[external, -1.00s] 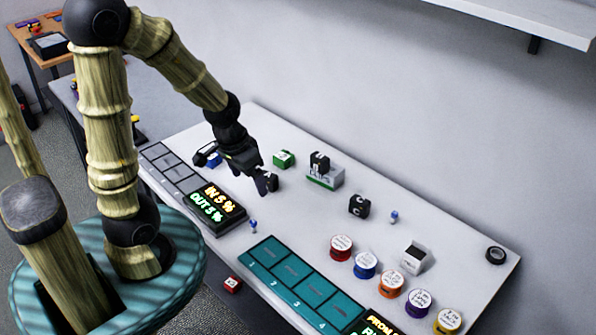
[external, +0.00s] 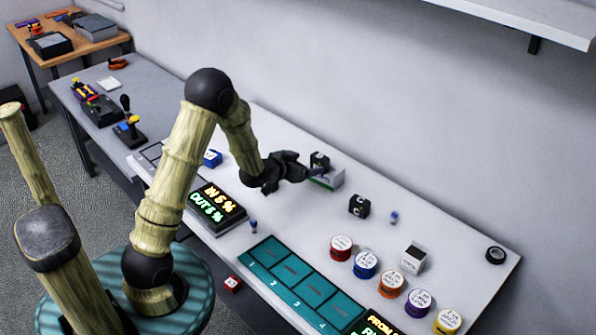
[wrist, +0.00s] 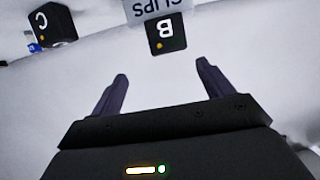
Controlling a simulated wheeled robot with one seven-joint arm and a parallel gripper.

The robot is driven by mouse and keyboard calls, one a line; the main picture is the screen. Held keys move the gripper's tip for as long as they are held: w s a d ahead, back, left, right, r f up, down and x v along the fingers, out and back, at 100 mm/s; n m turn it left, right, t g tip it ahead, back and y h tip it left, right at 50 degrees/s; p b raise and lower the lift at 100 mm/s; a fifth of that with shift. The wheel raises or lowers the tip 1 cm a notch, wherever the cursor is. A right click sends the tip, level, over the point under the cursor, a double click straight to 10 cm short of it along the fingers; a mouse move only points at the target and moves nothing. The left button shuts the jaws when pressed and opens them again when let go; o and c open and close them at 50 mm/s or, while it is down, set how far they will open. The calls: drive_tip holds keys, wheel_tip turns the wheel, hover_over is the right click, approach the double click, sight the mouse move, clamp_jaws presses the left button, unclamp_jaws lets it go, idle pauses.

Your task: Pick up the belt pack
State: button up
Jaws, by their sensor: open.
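In the wrist view the B pack (wrist: 166,32) appears upside down, just beyond the gap between my fingers. My gripper (wrist: 162,72) is open and empty, with its fingers spread on either side of that gap. In the external view my gripper (external: 306,173) is close to the left of the B pack. A second black pack marked C (external: 359,206) stands to the right; it also shows in the wrist view (wrist: 52,24) at upper left.
Several labelled round tubs (external: 365,264) stand along the front right. A small white box (external: 414,258) and a tape roll (external: 495,255) are beyond. A teal numbered tray (external: 290,270) and the percent display (external: 216,206) line the front edge.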

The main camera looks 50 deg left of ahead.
sight(316, 162)
drive_tip(key=w+f+t+b, duration=0.1)
drive_tip(key=w+a+f+t+b, duration=0.1)
drive_tip(key=f, duration=0.1)
drive_tip(key=w+f+t+b, duration=0.1)
drive_tip(key=shift+a+f, duration=0.2)
drive_tip(key=shift+a, duration=0.15)
drive_tip(key=shift+w+a+t+h+b, duration=0.15)
drive_tip(key=shift+t+h+b, duration=0.25)
drive_tip(key=shift+t, duration=0.2)
drive_tip(key=shift+r, duration=0.1)
drive_tip(key=shift+w, duration=0.1)
drive_tip(key=shift+w, duration=0.7)
drive_tip(key=shift+w, duration=0.1)
